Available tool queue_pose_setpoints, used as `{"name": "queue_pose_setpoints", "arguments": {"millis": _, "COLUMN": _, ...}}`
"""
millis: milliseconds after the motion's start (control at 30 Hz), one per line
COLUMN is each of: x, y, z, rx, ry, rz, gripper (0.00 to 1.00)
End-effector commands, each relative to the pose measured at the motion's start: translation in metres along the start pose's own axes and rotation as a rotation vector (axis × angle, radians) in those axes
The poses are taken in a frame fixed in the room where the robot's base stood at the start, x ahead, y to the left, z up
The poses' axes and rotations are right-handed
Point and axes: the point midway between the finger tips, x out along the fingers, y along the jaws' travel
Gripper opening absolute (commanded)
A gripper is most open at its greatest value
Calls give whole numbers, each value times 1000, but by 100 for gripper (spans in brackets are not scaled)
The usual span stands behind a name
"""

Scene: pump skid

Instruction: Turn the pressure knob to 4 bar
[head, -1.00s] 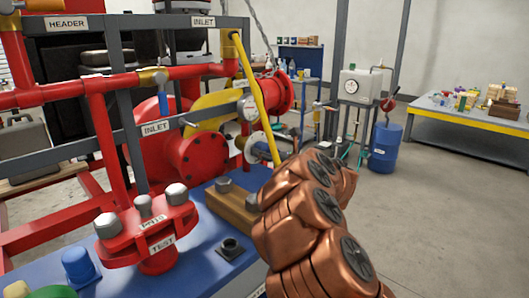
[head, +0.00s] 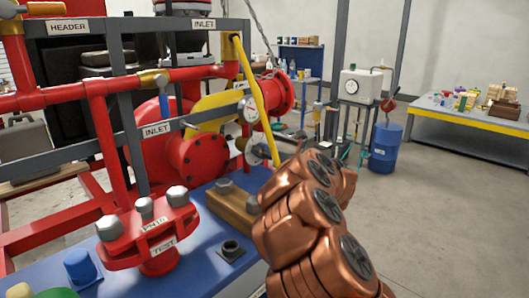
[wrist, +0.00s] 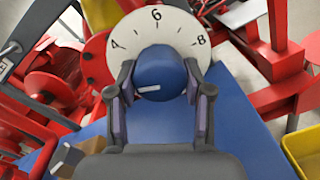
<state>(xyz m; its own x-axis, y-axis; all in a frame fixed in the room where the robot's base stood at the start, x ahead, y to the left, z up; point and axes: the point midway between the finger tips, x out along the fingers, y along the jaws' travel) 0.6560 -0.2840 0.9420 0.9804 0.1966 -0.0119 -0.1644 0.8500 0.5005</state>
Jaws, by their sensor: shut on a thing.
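In the wrist view the pressure knob (wrist: 165,72) is blue, with a white pointer line on its face. The line points left and slightly down. Behind it is a white round dial (wrist: 157,36); 6 shows at the top, 8 at the upper right and a partly readable 4 at the upper left. My gripper (wrist: 160,78) is shut on the knob, one finger on each side. The lower part of the dial is hidden by the knob and gripper.
Red pipes (head: 170,78) and a grey frame (head: 75,148) stand close on the left. A red bolted flange (head: 150,225) sits on the blue skid top. Open floor lies to the right.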

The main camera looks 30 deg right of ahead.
Motion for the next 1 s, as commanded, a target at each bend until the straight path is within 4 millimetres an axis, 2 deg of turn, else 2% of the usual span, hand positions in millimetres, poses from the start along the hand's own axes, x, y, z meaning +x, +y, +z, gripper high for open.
{"name": "queue_pose_setpoints", "arguments": {"millis": 500, "x": -1, "y": 1, "z": 2, "rx": 461, "ry": 16, "rz": -6, "gripper": 16}}
{"name": "queue_pose_setpoints", "arguments": {"millis": 733, "x": -1, "y": 1, "z": 1, "rx": 593, "ry": 19, "rz": -6, "gripper": 16}}
{"name": "queue_pose_setpoints", "arguments": {"millis": 1000, "x": -1, "y": 1, "z": 1, "rx": 668, "ry": 21, "rz": -7, "gripper": 16}}
